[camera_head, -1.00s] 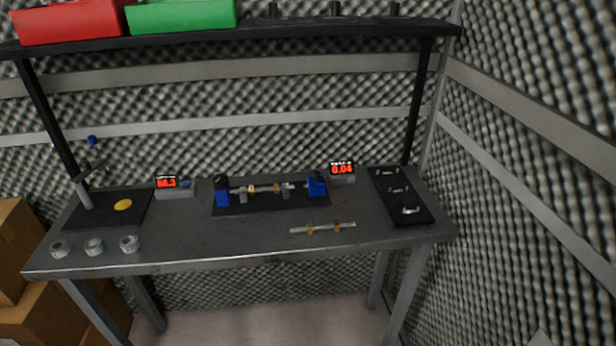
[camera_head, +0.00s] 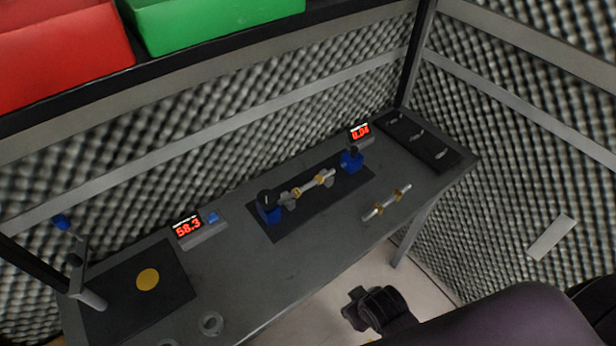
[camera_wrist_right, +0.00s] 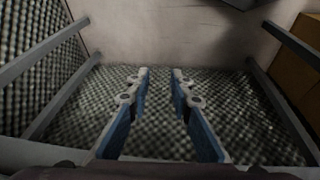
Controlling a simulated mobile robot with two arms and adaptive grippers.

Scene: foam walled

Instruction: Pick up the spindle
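Two spindle-like silver rods with gold rings show in the head view. One spindle (camera_head: 386,203) lies loose on the table near its front right edge. The other rod (camera_head: 314,184) lies between the blue blocks of a fixture (camera_head: 269,209) on a dark mat. My right gripper (camera_head: 357,311) is in front of the table, low and apart from both rods. In the right wrist view its two blue-sided fingers (camera_wrist_right: 160,80) stand apart with nothing between them. My left gripper is not in view.
The grey table (camera_head: 250,280) has a dark board (camera_head: 432,143) with small metal parts at its right end. Red (camera_head: 60,55) and green (camera_head: 215,20) bins sit on the shelf above. Rings (camera_head: 211,324) and a red-digit display (camera_head: 187,228) are at the left. Foam walls close in behind and right.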

